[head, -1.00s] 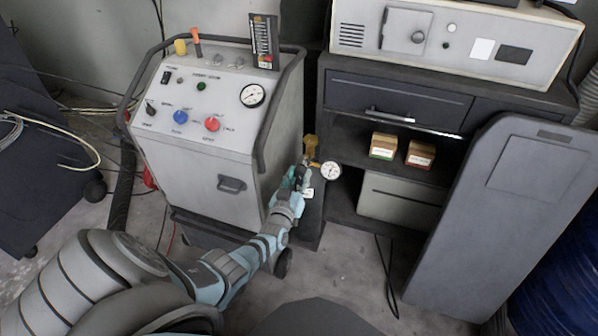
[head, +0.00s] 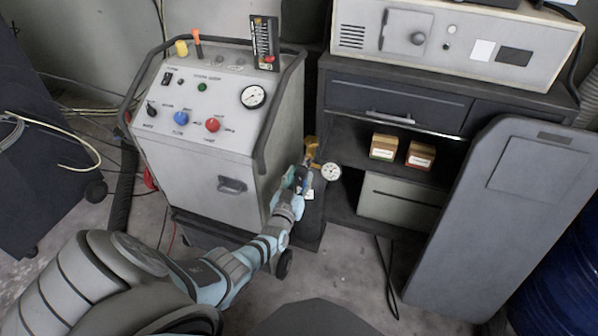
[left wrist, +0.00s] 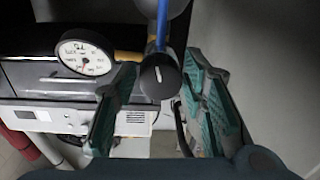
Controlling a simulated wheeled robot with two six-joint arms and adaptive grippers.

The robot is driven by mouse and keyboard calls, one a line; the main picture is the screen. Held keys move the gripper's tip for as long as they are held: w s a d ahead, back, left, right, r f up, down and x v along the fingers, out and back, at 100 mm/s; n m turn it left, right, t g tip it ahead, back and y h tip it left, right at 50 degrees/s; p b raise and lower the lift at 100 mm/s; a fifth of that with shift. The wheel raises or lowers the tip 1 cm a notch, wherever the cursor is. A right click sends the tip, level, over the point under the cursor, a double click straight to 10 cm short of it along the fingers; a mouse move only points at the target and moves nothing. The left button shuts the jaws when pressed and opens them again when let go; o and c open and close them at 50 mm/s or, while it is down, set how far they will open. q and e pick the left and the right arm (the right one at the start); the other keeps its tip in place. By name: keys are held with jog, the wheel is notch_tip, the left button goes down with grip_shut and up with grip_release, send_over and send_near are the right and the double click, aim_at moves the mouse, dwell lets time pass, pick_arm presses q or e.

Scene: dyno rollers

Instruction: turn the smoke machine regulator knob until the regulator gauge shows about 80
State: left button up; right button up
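The regulator is a brass fitting (head: 311,146) beside the smoke machine (head: 215,125). Its small round white regulator gauge (head: 330,171) faces me. In the left wrist view the gauge (left wrist: 85,55) shows a dial with a needle and red marks, too small to read surely. The dark round regulator knob (left wrist: 158,76) has a white pointer line and sits between my left gripper's fingers (left wrist: 160,66). These fingers stand apart, with a visible gap on the knob's right side. In the head view my left gripper (head: 304,172) is at the regulator and hides the knob. My right gripper is not in view.
A larger gauge (head: 252,97) and coloured knobs are on the machine's sloped panel. A dark cabinet (head: 345,125) with two small boxes (head: 401,150) stands to the right. A grey panel (head: 490,220) leans in front of it. A cable (head: 387,275) lies on the floor.

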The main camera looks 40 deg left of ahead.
pick_arm(q)
jog(key=shift+o, duration=0.8)
jog(key=v, duration=1.2)
jog(key=shift+d+f, duration=0.1)
jog(key=s+d+f+m+g+h+p, duration=0.1)
jog(key=s+d+f+m+g+h, duration=0.2)
jog(key=s+f, duration=0.5)
jog(key=s+d+f+g+h+p, duration=0.1)
jog(key=s+d+f+g+h, duration=0.2)
jog(key=f, duration=0.8)
jog(key=s+d+f+m+g+p, duration=0.1)
jog(key=s+f+g, duration=0.1)
jog(key=s, duration=0.7)
jog(key=s+d+f+g+p, duration=0.1)
jog(key=s+g, duration=0.3)
jog(key=s, duration=0.5)
jog(key=s+d+f+m+g+p, duration=0.1)
jog(key=s+d+f+g+p, duration=0.1)
jog(key=s, duration=0.6)
jog(key=shift+s+f+m+g+p, duration=0.3)
jog(key=shift+s+f+g+p, duration=0.15)
jog(key=shift+g+p, duration=0.3)
